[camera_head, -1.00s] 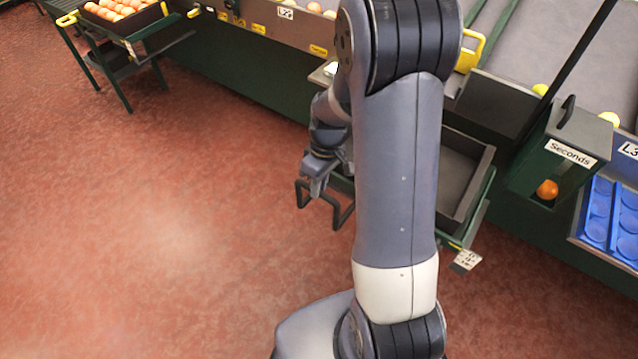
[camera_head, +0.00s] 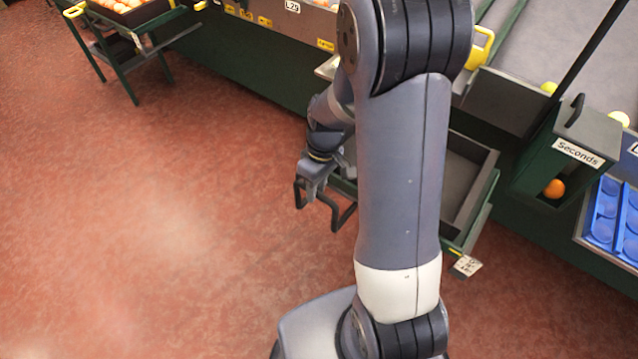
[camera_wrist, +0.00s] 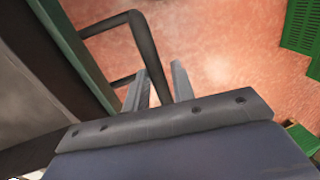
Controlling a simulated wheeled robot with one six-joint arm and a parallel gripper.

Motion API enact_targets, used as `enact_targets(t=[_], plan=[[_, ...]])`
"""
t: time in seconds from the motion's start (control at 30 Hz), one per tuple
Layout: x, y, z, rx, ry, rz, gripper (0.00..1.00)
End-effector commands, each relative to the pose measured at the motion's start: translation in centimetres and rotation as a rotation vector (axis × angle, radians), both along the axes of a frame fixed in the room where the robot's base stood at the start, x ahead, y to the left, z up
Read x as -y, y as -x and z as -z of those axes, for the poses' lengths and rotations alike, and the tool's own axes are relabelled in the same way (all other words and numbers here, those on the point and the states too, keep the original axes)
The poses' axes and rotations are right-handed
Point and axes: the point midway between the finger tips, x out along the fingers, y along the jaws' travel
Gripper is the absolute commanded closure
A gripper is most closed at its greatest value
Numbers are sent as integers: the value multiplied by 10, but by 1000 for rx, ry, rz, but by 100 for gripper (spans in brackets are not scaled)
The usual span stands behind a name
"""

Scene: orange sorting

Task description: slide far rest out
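My gripper (camera_head: 322,186) reaches down to a black loop handle (camera_head: 347,217) on the front of a pull-out rest (camera_head: 482,222) with a green frame. In the wrist view the handle (camera_wrist: 142,40) comes in from the left and its outer bar runs between my two fingers (camera_wrist: 160,92). A dark, empty-looking tray (camera_head: 486,172) sits on the rest, close to the green machine. My arm hides the middle of the rest and part of the tray.
A box marked Seconds (camera_head: 578,152) holds an orange (camera_head: 554,188). Blue cup trays (camera_head: 606,212) stand at the right. At the far left a green stand (camera_head: 122,80) carries a crate of fruit (camera_head: 150,22). The red floor (camera_head: 150,220) at left is clear.

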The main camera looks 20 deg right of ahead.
Motion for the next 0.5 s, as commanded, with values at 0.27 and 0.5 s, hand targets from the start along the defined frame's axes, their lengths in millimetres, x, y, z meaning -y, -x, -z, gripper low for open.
enact_targets(t=[0.27, 0.5], plan=[[0, 0, 0, -1, 1, -1, 62], [2, -1, -5, 3, 3, -1, 62]])
